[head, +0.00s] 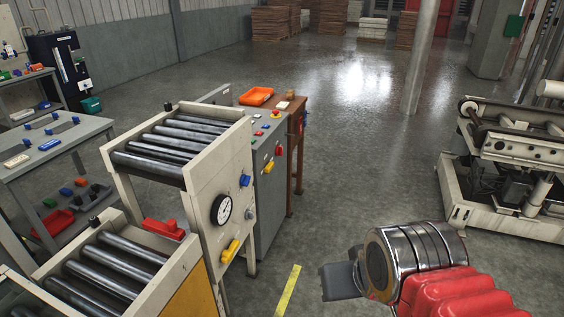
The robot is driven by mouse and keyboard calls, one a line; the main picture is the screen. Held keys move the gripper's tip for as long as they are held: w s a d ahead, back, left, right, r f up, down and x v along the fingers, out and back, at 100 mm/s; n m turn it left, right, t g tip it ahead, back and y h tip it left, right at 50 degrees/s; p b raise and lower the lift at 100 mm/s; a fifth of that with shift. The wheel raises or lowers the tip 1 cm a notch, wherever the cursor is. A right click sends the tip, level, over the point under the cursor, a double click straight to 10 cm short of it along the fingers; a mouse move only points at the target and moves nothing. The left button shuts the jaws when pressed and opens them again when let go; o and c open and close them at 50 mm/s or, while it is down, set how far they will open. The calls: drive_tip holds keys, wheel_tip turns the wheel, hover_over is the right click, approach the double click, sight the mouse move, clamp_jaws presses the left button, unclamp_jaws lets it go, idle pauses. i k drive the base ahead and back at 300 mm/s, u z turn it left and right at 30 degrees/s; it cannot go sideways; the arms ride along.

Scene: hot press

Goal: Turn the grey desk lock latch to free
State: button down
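The grey desk (262,210) stands left of centre, joined to the back of the cream roller machine. Its right side carries a small red handle (279,150) and a yellow handle (268,166). Which one is the lock latch, and how it is set, I cannot tell at this size. My gripper (341,281) is at the lower right, apart from the desk and nearer to me. Its dark fingers point left over bare floor and touch nothing visible. They show nearly edge-on, so their opening is unclear.
The cream roller machine (215,170) has a gauge (221,209), a blue knob (245,180) and a yellow lever (230,251) on its side. A brown table (297,130) with an orange tray (256,96) adjoins the desk. Floor right of the desk is clear up to a pillar.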

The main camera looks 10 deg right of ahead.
sight(267, 170)
drive_tip(key=z, duration=0.2)
drive_tip(key=i, duration=2)
drive_tip(key=u, duration=0.5)
